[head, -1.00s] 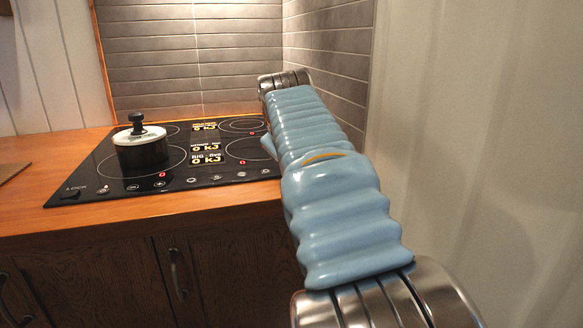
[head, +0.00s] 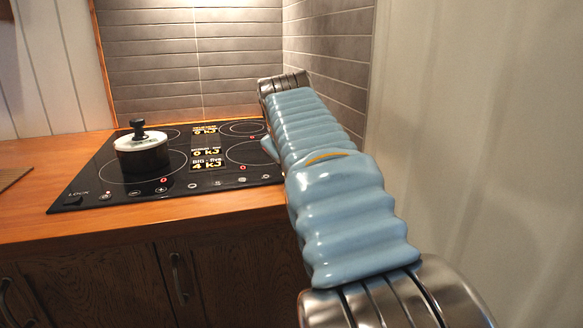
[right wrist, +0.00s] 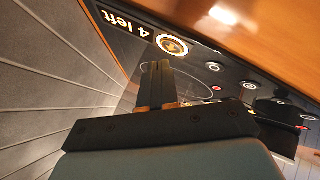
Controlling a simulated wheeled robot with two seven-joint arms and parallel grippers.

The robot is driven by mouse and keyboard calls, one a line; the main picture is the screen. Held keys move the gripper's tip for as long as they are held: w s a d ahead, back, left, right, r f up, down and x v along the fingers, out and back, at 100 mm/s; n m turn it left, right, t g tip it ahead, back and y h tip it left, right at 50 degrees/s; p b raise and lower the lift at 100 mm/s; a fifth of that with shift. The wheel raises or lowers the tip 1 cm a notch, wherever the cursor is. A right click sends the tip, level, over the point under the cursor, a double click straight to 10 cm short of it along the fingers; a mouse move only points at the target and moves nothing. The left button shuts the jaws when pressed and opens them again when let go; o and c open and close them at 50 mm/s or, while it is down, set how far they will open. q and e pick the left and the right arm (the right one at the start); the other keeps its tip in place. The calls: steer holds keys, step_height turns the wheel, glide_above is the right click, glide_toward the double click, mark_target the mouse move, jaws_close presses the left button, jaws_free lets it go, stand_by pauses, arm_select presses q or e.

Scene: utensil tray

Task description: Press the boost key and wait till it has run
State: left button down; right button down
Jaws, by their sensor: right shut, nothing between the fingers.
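The boost key (right wrist: 171,45) is a round key with a lightning sign and a glowing ring in the right wrist view. A display beside it (right wrist: 121,24) reads "4 left". My right gripper (right wrist: 158,66) is shut and empty, its fingertips right by the key; I cannot tell whether they touch it. In the head view my right arm hides the key and the gripper. The black cooktop (head: 120,196) has a lit display (head: 206,160) reading 4 kJ on the "BIG" line and 0 kJ on the others. My left gripper is not in view.
A dark pot with a white lid (head: 142,153) stands on the front left ring. A wooden counter (head: 60,228) surrounds the cooktop. Tiled walls (head: 325,60) stand behind and to the right. A board edge (head: 12,177) lies at the far left.

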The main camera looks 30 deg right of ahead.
steer(key=shift+r, duration=0.1)
steer(key=shift+r+p, duration=0.4)
steer(key=shift+r, duration=2.5)
